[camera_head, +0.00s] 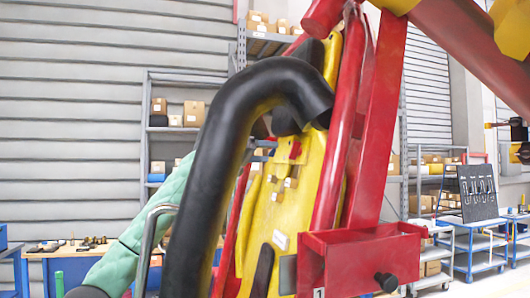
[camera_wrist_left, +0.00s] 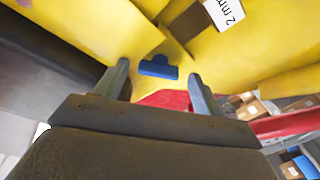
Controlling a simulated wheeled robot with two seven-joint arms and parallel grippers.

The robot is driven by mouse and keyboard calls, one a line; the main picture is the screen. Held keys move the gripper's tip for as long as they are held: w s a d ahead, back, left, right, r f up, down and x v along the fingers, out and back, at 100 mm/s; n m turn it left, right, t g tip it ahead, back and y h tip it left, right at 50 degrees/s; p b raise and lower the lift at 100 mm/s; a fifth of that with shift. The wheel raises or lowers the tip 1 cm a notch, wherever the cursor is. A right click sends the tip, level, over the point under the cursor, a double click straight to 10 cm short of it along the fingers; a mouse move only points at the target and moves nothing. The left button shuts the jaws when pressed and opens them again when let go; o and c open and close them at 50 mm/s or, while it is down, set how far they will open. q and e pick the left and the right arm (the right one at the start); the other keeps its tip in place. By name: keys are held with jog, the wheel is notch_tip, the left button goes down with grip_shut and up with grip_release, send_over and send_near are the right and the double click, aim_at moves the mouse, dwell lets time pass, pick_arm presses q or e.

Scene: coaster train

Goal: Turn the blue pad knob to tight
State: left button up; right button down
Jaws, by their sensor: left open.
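The blue pad knob (camera_wrist_left: 158,69) shows in the left wrist view as a small blue piece on a yellow surface. It lies between the two fingertips of my left gripper (camera_wrist_left: 158,73), with a gap on each side. The gripper is open, and I cannot tell how far the knob is from the tips. In the head view, my left gripper (camera_head: 272,150) is partly hidden behind a thick black tube, close to the yellow panel (camera_head: 305,200). I cannot make out the blue knob there. My right gripper is not in view.
The thick black bent tube (camera_head: 215,165) crosses in front of my left arm. Red beams (camera_head: 372,125) and a red box (camera_head: 365,260) with a black knob stand right of the panel. A white label (camera_wrist_left: 226,12) is above the blue knob. Shelves and carts stand behind.

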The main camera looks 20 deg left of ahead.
pick_arm(q)
jog(key=shift+c, duration=0.4)
jog(key=c, duration=0.9)
